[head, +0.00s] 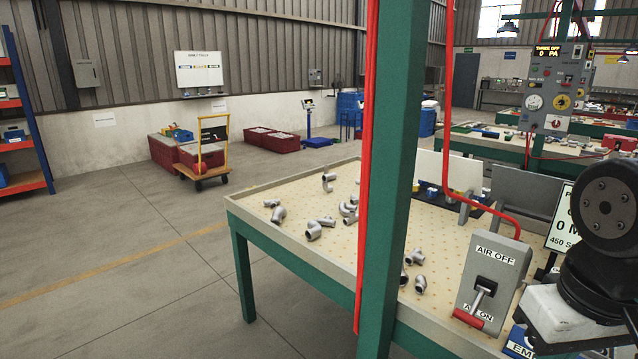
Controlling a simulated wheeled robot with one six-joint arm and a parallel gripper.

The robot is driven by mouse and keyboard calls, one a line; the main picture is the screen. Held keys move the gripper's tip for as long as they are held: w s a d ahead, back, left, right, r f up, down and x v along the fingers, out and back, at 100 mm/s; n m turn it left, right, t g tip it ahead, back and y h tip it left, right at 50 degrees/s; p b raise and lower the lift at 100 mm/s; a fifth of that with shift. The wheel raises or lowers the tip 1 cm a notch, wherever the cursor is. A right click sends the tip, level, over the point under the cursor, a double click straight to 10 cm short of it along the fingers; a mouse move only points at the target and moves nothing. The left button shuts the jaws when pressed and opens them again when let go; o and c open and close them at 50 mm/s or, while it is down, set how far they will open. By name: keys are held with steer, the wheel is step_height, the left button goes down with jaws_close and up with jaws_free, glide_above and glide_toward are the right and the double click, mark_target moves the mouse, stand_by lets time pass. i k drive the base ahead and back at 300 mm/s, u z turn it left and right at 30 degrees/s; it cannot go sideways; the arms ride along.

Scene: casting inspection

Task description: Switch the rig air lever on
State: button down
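The rig air lever is on a grey slanted box (489,277) at the front right of the near table. The box reads AIR OFF at its top and AIR ON at its bottom. The lever's metal shaft (479,298) slants down toward the AIR ON end, and its red handle (468,318) partly covers that label. Whether the lever is fully at that end cannot be told from this angle. A dark joint of my arm shows at the right edge, right of the box. My gripper is not in view, and nothing of mine is seen touching the lever.
A green post (393,180) with a red hose (367,150) stands left of the box. Several grey pipe elbows (313,231) lie on the pegged table (285,215). A partly hidden display (563,225) stands behind my arm. Open floor lies left of the table.

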mark_target(469, 318)
steer(key=u, duration=1.85)
steer(key=k, duration=0.95)
steer(key=z, duration=1.45)
steer(key=i, duration=0.5)
steer(key=z, duration=0.05)
